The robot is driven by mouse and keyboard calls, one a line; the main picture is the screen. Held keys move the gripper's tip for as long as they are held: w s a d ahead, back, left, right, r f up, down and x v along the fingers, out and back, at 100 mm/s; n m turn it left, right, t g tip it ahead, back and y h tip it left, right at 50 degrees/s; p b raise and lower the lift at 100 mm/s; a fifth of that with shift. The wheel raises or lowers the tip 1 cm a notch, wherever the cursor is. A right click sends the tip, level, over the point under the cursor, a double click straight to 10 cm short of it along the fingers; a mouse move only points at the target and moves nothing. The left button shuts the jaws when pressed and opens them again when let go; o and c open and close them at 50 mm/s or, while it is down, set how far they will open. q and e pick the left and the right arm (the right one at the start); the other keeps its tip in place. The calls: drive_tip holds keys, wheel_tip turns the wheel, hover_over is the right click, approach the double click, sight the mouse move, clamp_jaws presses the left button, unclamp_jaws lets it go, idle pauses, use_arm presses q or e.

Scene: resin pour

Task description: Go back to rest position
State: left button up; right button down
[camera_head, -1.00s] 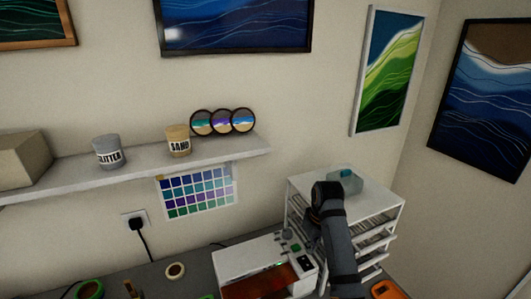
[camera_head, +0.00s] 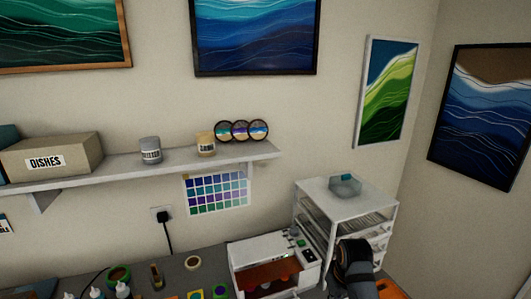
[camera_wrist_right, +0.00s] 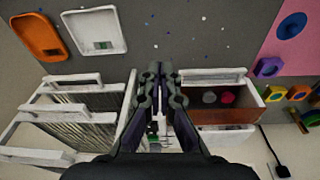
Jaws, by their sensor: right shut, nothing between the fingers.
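My right arm shows at the bottom right of the head view, in front of the white drawer rack (camera_head: 322,187); its gripper cannot be made out there. In the right wrist view my right gripper (camera_wrist_right: 160,72) is shut and empty, its fingertips together. It points over the grey worktop (camera_wrist_right: 170,50), between the rack (camera_wrist_right: 75,100) on the left and the white curing box (camera_wrist_right: 225,75) on the right. My left gripper is in neither view.
The curing box (camera_head: 275,262) has an orange-brown front. An orange tray (camera_wrist_right: 38,38) and a white one (camera_wrist_right: 95,32) lie near the rack. A wall shelf (camera_head: 150,165) holds a "DISHES" box (camera_head: 50,158) and jars. Bottles and tape rolls stand at lower left.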

drive_tip(key=s+d+f+m+t+h, duration=0.1)
drive_tip(key=s+d+f, duration=0.1)
drive_tip(key=s, duration=1)
drive_tip(key=s+d+f+m+t, duration=0.1)
drive_tip(key=s+d+f, duration=0.15)
drive_tip(key=s, duration=0.85)
drive_tip(key=s+d+f+g+b, duration=0.15)
drive_tip(key=f+b, duration=0.25)
drive_tip(key=f, duration=1.4)
drive_tip(key=s+d+f+b, duration=0.15)
drive_tip(key=f+b, duration=0.25)
drive_tip(key=f, duration=1.5)
use_arm(q)
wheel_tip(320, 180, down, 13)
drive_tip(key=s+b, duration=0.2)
drive_tip(key=b, duration=0.3)
use_arm(e)
drive_tip(key=s+f+g, duration=0.1)
drive_tip(key=s+f, duration=1.6)
drive_tip(key=f, duration=0.1)
drive_tip(key=shift+s+d+f+m, duration=0.25)
drive_tip(key=shift+s+d+m, duration=0.05)
drive_tip(key=shift+s+d, duration=0.1)
